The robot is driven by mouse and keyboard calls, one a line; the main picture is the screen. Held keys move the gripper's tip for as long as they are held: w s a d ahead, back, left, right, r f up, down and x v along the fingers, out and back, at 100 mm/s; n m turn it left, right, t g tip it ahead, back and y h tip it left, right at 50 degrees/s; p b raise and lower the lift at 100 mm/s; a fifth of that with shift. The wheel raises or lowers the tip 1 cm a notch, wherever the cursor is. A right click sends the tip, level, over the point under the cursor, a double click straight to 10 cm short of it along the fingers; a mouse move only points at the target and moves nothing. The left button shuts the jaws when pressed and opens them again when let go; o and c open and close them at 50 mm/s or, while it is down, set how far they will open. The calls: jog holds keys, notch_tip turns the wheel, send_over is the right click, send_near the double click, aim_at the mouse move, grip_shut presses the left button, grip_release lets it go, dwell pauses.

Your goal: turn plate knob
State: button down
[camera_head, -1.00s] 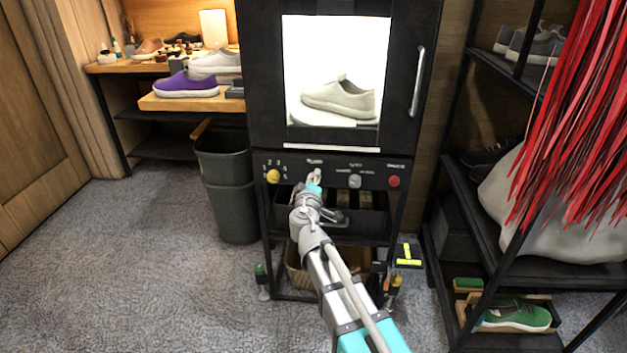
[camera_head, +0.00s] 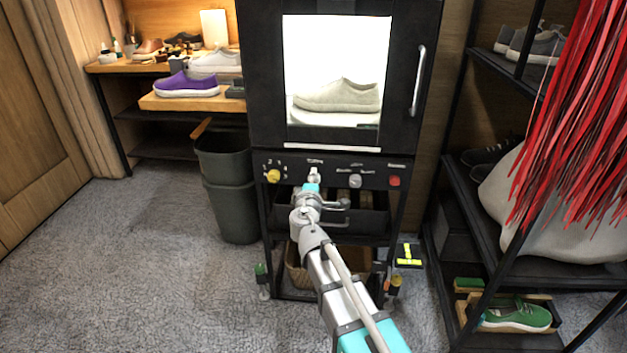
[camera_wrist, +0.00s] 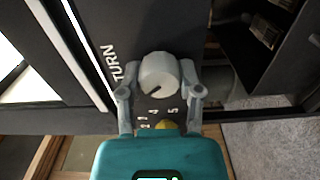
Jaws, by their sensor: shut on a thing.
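The round light-grey plate knob (camera_wrist: 158,77) sits on the black control panel beside the letters TURN in the wrist view. A dark pointer line shows on its face. My gripper (camera_wrist: 160,90) has one finger on each side of the knob and is shut on it. In the head view my gripper (camera_head: 313,182) is at the panel below the cabinet window and hides most of the knob. Behind the lit window a pale sneaker (camera_head: 338,97) stands on a light plate (camera_head: 335,117), its low toe end pointing left.
A yellow knob (camera_head: 272,176) is left of my gripper, a grey knob (camera_head: 355,181) and a red button (camera_head: 394,181) right. The cabinet door handle (camera_head: 418,82) is above. Bins (camera_head: 228,190) stand left, a shoe rack (camera_head: 480,240) right.

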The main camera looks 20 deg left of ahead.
jog(key=shift+c, duration=1.3)
grip_release()
jog(key=shift+s, duration=0.15)
jog(key=v, duration=1.1)
jog(key=shift+s+d, duration=0.2)
jog(key=shift+s, duration=0.1)
